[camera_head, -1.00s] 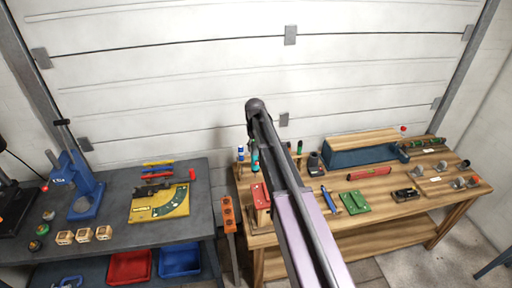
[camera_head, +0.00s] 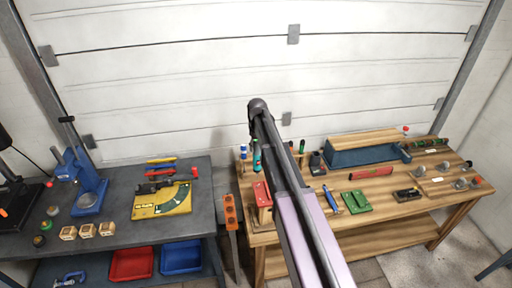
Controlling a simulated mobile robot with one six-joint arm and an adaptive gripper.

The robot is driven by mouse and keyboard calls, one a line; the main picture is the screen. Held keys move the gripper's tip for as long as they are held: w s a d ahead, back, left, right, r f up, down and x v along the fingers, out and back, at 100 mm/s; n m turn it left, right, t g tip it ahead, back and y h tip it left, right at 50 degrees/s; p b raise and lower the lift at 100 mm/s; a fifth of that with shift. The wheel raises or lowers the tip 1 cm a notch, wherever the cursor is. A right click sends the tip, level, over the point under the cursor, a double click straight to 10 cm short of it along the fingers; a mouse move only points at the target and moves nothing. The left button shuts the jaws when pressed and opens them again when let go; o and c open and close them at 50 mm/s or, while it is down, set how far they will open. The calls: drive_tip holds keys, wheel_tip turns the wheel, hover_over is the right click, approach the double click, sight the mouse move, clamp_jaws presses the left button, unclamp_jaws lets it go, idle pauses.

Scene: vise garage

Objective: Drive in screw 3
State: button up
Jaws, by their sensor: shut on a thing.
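My arm rises from the bottom middle and bends at a dark joint high up; its far part drops behind the near links. My gripper and whatever it holds are hidden there. A red plate on a wooden block (camera_head: 262,194) stands at the left end of the wooden bench. A green plate (camera_head: 356,201) lies on the bench to the right of my arm. Upright screwdrivers with green and teal handles (camera_head: 257,155) stand at the back left of this bench. Screw 3 is too small or hidden, so I cannot tell it apart.
The wooden workbench (camera_head: 330,237) also carries a blue toolbox (camera_head: 352,157), a red level (camera_head: 370,172) and a black tool (camera_head: 407,194). The dark left bench (camera_head: 200,222) holds a blue press (camera_head: 85,185), a yellow plate (camera_head: 160,202) and small wooden blocks (camera_head: 88,230). An orange holed strip (camera_head: 231,209) stands between the benches.

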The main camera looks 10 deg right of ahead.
sight(257, 158)
drive_tip(key=shift+f+b, duration=1.95)
drive_tip(key=shift+f, duration=0.25)
drive_tip(key=shift+f+b, duration=1.3)
idle(2.1)
drive_tip(key=shift+r, duration=0.15)
drive_tip(key=shift+r+p, duration=3.4)
drive_tip(key=shift+p, duration=0.15)
